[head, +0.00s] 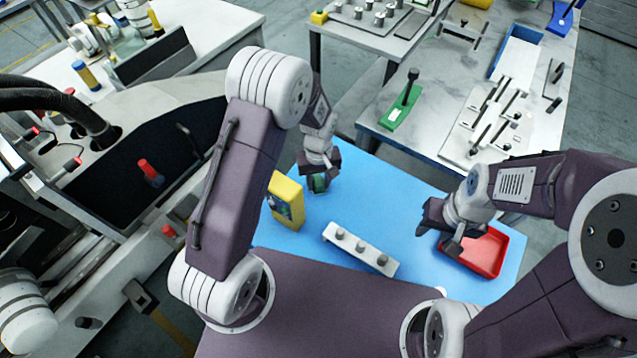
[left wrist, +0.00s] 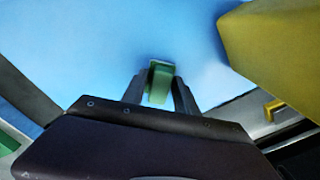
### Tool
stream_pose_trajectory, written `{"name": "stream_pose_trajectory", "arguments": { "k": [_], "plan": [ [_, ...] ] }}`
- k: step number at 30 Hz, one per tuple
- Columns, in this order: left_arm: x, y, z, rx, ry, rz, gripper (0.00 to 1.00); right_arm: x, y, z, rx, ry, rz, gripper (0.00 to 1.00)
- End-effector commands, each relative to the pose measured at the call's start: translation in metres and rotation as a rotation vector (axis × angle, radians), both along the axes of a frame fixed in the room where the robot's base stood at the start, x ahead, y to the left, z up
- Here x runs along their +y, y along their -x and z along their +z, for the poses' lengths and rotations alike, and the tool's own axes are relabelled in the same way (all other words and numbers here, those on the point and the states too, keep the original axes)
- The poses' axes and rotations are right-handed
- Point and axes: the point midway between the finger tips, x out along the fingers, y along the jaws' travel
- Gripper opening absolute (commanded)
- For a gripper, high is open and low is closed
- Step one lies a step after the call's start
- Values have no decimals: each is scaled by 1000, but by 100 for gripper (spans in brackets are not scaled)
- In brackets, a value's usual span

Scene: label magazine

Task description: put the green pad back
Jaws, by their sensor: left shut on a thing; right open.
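The green pad (head: 319,184) is held by my left gripper (head: 321,178) above the blue tabletop, near its upper left edge in the head view. In the left wrist view the green pad (left wrist: 160,82) sits between the two fingers of my left gripper (left wrist: 158,92), which is shut on it. My right gripper (head: 447,238) is open at the left edge of the red tray (head: 497,262) in the head view. I cannot tell whether it touches the tray.
A yellow box (head: 287,200) stands just below and left of my left gripper; it also shows in the left wrist view (left wrist: 275,40). A pale bar with several round studs (head: 360,249) lies mid-table. The blue tabletop (head: 385,195) is clear between the grippers.

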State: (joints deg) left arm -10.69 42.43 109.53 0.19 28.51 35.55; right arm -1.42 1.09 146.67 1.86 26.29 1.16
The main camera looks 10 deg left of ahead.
Motion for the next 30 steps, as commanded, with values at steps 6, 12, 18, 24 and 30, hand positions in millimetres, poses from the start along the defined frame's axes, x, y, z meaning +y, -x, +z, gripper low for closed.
{"name": "stream_pose_trajectory", "arguments": {
  "k": [6,12,18,24,30],
  "plan": [
    [0,0,-3,1,0,0,57,0,0,-1,0,0,0,41],
    [0,0,-3,0,0,0,57,0,0,-1,0,0,0,41],
    [0,-1,7,-3,1,0,57,0,0,1,0,0,0,41],
    [0,-2,57,-6,2,0,57,0,0,-1,0,0,0,41],
    [0,-2,102,-5,1,0,57,0,0,-1,0,0,0,41]
  ]
}}
